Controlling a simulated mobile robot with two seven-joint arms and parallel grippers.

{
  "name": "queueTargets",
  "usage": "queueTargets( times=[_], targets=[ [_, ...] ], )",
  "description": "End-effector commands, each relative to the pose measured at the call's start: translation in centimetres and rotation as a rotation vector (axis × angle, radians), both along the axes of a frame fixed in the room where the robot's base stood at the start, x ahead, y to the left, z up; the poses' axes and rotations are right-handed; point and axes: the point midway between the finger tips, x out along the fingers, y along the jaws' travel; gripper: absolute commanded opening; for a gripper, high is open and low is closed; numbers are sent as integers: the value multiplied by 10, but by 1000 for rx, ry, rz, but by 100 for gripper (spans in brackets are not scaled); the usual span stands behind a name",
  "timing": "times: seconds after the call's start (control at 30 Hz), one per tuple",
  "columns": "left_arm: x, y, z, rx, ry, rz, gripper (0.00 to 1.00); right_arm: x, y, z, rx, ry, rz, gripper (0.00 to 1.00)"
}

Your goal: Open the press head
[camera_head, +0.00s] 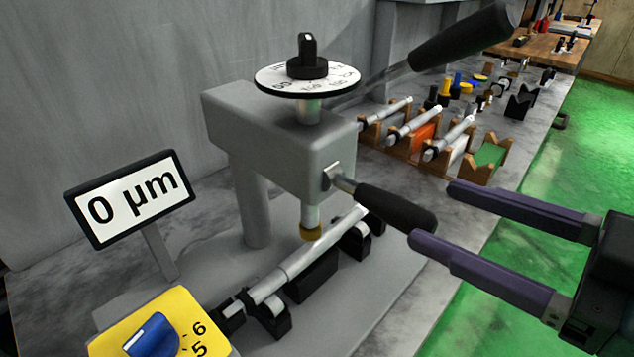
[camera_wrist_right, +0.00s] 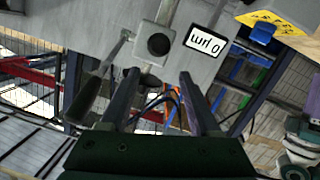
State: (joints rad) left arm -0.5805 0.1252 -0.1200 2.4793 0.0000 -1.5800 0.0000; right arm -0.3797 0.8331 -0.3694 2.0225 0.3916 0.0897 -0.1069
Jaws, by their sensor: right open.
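The grey press head (camera_head: 285,140) stands on a round column above a long metal shaft (camera_head: 300,258). A short black-handled lever (camera_head: 395,207) sticks out of its front face towards the right. A second, longer black-handled lever (camera_head: 465,35) rises behind the head to the upper right. My right gripper (camera_head: 432,214) is open, its purple fingers pointing left with their tips by the end of the short handle. Contact cannot be told. In the right wrist view, which is upside down, my open right gripper (camera_wrist_right: 159,73) faces the grey device. My left gripper is not in view.
A white dial (camera_head: 307,80) with a black knob tops the head. A "0 µm" display (camera_head: 130,198) and a yellow box with a blue knob (camera_head: 155,325) stand left. Wooden holders with metal shafts (camera_head: 425,135) line the table behind. Green floor (camera_head: 580,150) lies right.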

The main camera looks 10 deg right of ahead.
Motion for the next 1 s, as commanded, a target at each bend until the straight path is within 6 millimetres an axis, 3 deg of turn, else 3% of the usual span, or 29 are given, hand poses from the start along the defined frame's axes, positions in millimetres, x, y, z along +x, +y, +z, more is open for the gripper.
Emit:
queueTargets(
  times=[0.03,0.2,0.47,1.0],
  targets=[
    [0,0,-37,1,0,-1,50,1,-5,-31,8,-40,16,63],
    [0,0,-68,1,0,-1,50,2,-15,-43,48,-137,50,63],
    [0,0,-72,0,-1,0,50,9,-14,-38,67,-176,58,63],
    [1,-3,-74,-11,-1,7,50,72,36,-38,67,-174,58,63]
  ],
)
